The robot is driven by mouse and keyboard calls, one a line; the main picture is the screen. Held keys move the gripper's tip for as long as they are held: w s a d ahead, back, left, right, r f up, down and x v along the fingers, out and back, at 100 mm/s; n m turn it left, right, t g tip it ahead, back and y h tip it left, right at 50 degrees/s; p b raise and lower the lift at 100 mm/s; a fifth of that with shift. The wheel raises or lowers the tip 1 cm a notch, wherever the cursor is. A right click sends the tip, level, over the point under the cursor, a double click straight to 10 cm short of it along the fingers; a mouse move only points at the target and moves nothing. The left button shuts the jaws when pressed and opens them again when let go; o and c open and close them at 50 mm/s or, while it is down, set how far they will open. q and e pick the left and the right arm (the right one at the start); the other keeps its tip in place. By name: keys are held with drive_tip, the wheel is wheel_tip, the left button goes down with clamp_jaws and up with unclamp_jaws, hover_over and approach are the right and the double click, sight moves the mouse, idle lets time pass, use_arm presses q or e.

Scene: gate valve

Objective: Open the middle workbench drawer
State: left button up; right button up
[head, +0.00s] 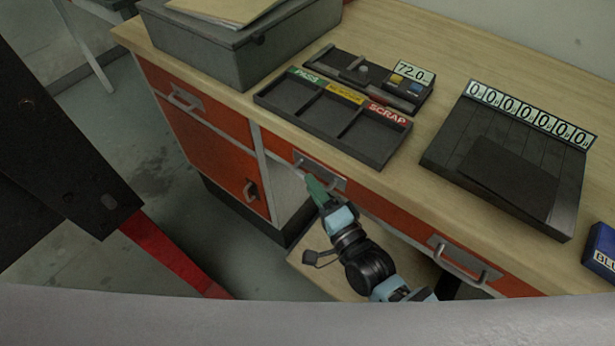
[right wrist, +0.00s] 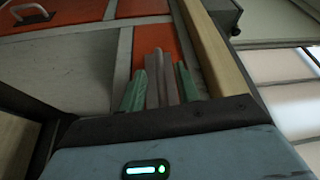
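The workbench (head: 390,52) has orange drawer fronts under a wooden top. The middle drawer (head: 277,146) looks flush with the bench front, with a grey metal handle (head: 329,178). My right gripper (head: 315,190) reaches that handle from the front. In the right wrist view its two green fingers (right wrist: 160,85) stand apart, one on each side of the grey handle (right wrist: 157,72). Whether they press on the handle cannot be told. My left gripper is not in view.
A left drawer with a handle (head: 186,99) and a right drawer with a handle (head: 464,259) flank it. On the top are a grey bin (head: 215,48), a sorting tray (head: 330,118), a gauge block (head: 370,75), a counter panel (head: 515,150) and a blue box (head: 602,252).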

drive_tip(key=shift+x, duration=1.55)
clamp_jaws()
